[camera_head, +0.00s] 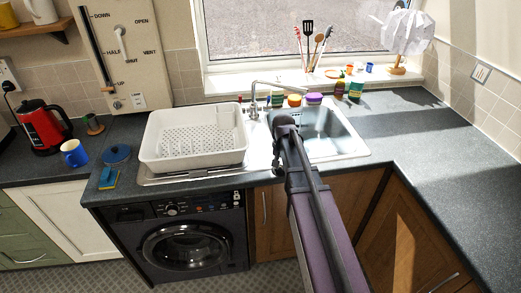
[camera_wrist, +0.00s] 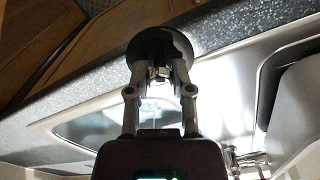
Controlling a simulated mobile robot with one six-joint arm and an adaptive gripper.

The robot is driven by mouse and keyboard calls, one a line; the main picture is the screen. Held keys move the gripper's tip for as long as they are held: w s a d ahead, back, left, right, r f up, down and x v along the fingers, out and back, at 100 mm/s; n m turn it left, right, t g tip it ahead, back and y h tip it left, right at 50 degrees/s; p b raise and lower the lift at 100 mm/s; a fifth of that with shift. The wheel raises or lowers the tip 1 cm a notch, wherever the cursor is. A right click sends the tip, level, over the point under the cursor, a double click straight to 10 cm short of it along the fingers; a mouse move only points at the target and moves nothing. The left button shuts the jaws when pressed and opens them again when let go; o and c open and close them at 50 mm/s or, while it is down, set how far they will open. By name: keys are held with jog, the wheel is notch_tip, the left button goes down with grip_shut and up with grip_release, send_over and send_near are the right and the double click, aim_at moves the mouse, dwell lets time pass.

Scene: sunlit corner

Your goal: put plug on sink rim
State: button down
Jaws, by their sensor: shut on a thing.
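My gripper (camera_wrist: 160,76) is shut on a dark, round plug (camera_wrist: 160,45) in the wrist view. The plug's disc faces away from my fingers and overlaps the worktop's front strip and the near part of the steel sink rim (camera_wrist: 222,72). I cannot tell its height above them. The sink bowl (camera_wrist: 92,125) lies left of my fingers there. In the head view the sink bowl (camera_head: 325,140) is partly covered by my arm, and its rim (camera_head: 357,151) shows at the right. My fingers and the plug are hidden behind my arm there.
A white dish rack (camera_head: 195,158) stands on the drainer left of the sink. The tap (camera_head: 262,92) and several jars are behind the bowl. A blue mug (camera_head: 74,153) and red kettle (camera_head: 42,127) stand far left. The right worktop (camera_head: 450,165) is clear.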

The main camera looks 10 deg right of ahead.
jog(key=s+a+r+p, duration=0.2)
jog(key=s+a, duration=0.2)
jog(key=shift+a+r, duration=0.2)
jog(key=shift+r, duration=0.1)
dwell(0.5)
send_over(263, 157)
jog(key=s, duration=0.1)
jog(key=shift+f+b, duration=0.45)
jog(key=shift+f, duration=0.25)
jog(key=shift+w, duration=0.3)
jog(key=shift+w+f+b, duration=0.4)
jog(key=shift+f+b, duration=1.45)
jog(key=shift+f, duration=0.15)
